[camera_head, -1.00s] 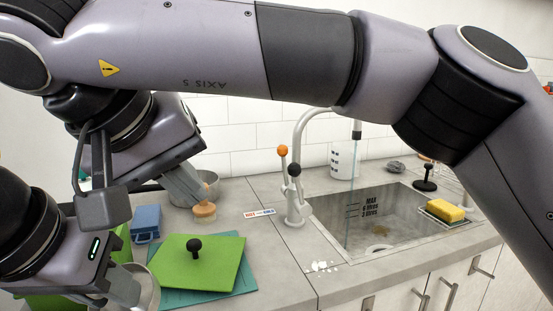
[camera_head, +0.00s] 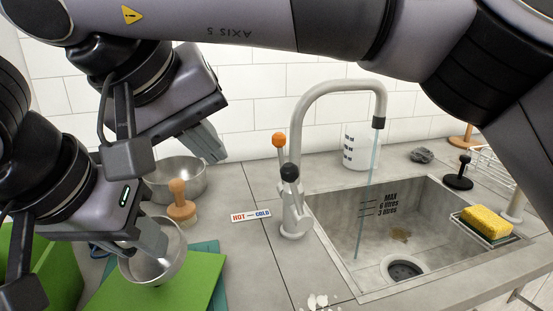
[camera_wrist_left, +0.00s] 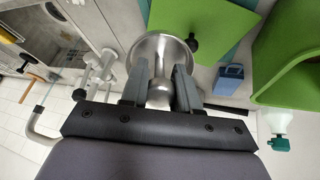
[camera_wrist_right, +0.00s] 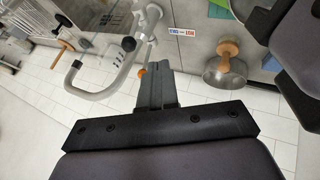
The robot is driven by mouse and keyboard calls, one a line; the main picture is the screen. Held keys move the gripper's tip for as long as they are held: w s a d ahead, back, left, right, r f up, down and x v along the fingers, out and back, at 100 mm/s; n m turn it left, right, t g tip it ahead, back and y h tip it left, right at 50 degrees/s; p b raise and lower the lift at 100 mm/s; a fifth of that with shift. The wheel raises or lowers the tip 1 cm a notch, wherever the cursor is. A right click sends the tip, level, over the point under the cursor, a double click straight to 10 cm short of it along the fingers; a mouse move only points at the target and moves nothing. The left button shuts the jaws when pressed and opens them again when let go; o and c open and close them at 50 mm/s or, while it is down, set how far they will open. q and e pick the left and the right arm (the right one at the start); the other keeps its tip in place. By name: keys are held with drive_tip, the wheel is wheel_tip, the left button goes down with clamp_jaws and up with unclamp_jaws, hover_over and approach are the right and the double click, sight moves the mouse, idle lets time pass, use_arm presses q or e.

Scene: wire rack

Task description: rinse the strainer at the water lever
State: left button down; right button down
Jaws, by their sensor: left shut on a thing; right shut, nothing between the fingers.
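My left gripper (camera_head: 150,240) is shut on the strainer (camera_head: 175,258), a round metal bowl shape, over the green board. The left wrist view shows the strainer (camera_wrist_left: 143,46) just beyond the fingers (camera_wrist_left: 160,88); any mesh is too small to tell. The tap (camera_head: 297,205) stands left of the sink, with an orange-knobbed lever (camera_head: 278,141) and a black-knobbed lever (camera_head: 290,173). A thin water stream (camera_head: 370,180) falls from its spout into the sink (camera_head: 345,268). My right gripper (camera_head: 212,152) is shut and empty, left of the tap; its fingertips also show in the right wrist view (camera_wrist_right: 158,72).
Another metal bowl (camera_head: 165,187) and a wooden-handled item (camera_head: 181,210) stand behind the strainer. A green board (camera_head: 195,285) lies below it. A yellow sponge (camera_head: 487,221) sits at the sink's right edge.

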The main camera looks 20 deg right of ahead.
use_arm(q)
drive_tip(key=shift+w+d, duration=0.1)
drive_tip(key=shift+w, duration=0.05)
drive_tip(key=shift+f+b, duration=0.75)
drive_tip(key=shift+b, duration=0.05)
drive_tip(key=shift+r, duration=0.1)
use_arm(e)
drive_tip(key=w+d+f, duration=0.5)
drive_tip(key=d+f, duration=0.2)
drive_tip(key=d, duration=0.1)
drive_tip(key=shift+w+d+f, duration=0.15)
drive_tip(key=shift+w+f, duration=0.05)
drive_tip(key=shift+f, duration=0.05)
